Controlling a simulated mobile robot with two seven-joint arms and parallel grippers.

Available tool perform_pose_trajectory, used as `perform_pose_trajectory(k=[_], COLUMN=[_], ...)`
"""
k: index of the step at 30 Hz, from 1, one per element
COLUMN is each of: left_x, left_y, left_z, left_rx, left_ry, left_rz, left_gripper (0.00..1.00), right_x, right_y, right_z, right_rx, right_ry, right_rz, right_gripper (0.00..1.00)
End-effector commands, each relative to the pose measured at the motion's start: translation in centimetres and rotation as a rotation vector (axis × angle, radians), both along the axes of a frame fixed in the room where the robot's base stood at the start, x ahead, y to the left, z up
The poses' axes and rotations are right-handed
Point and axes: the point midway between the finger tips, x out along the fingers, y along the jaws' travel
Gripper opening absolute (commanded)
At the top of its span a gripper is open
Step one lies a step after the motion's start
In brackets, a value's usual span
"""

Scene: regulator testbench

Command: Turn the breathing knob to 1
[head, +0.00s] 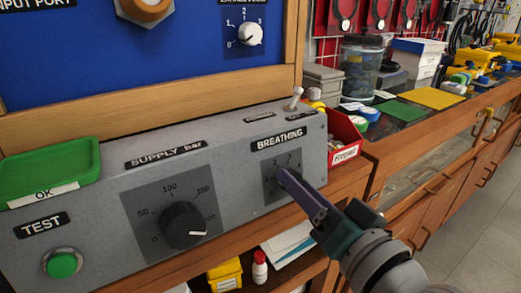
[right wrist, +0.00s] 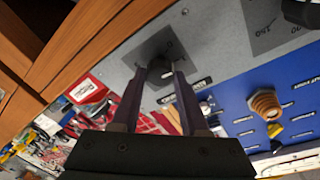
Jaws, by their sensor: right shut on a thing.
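The label BREATHING (head: 279,139) sits above a dark square dial plate (head: 269,190) on the sloped grey console, with small numbers partly visible. My right gripper (head: 283,174) reaches in from the lower right, its purple fingers over that dial, and hides the breathing knob in the head view. In the right wrist view the dark breathing knob (right wrist: 159,70) sits between the two fingertips (right wrist: 160,75), and the gripper is shut on it. The knob's pointer cannot be read. My left gripper is not in view.
A large supply knob (head: 184,226) and a green TEST button (head: 62,264) are left on the console. A toggle switch (head: 295,98) stands on its top edge. A red bin (head: 345,140) is close on the right. A green tray (head: 50,168) sits at left.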

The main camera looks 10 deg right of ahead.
Motion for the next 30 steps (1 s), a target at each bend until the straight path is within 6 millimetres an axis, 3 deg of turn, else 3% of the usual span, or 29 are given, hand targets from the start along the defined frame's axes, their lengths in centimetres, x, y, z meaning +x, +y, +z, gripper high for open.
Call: perform_pose_trajectory(k=[10,25,26,30], left_x=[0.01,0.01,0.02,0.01], left_y=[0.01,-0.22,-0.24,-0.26], left_z=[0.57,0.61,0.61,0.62], left_rx=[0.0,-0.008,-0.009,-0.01], left_ry=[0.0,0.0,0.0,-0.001], left_rz=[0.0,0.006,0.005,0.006], left_gripper=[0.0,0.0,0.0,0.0], right_x=[0.0,0.01,0.01,0.01], right_y=[0.02,0.02,0.02,0.01], right_z=[0.09,0.05,0.06,0.05], right_rx=[0.12,0.138,0.138,0.138], right_ry=[0.043,0.049,0.049,0.049], right_rz=[-0.027,-0.03,-0.03,-0.03], right_gripper=[0.0,0.0,0.45,0.61])
